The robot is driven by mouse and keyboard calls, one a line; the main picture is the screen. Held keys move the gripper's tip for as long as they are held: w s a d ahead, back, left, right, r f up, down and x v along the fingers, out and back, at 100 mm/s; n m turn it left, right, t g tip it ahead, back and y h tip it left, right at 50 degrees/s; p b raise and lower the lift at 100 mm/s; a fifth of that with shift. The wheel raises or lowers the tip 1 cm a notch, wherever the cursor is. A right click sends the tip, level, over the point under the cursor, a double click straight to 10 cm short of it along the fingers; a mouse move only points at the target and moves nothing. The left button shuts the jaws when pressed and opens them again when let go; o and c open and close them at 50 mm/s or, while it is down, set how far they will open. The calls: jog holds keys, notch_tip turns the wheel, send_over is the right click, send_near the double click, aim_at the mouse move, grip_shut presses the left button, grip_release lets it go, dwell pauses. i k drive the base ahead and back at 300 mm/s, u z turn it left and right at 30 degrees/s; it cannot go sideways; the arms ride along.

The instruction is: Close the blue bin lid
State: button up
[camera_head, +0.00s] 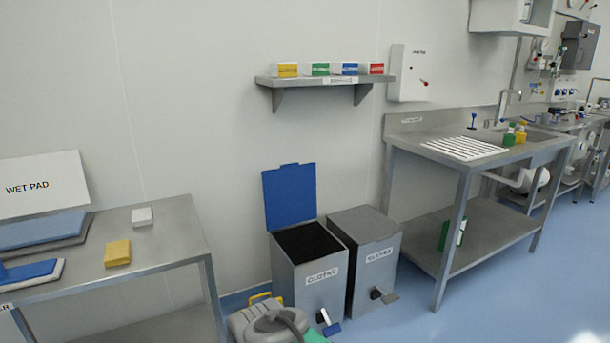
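The blue bin lid (290,197) stands open and upright at the back of the left grey bin (318,285), close to the wall. The bin's dark inside (309,241) shows.
A second grey bin (377,262) with a shut grey lid stands to the right. A rounded grey object (258,320) sits low in front of the left bin. Steel tables flank the bins, left (165,240) and right (400,140). A wall shelf (300,82) is above.

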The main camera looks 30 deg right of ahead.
aim_at(290, 193)
jog(key=u, duration=0.1)
jog(key=k, duration=0.45)
jog(key=z, duration=1.05)
jog(key=i, duration=1.55)
jog(key=u, duration=1.25)
jog(key=i, duration=0.7)
jog(key=u, duration=0.1)
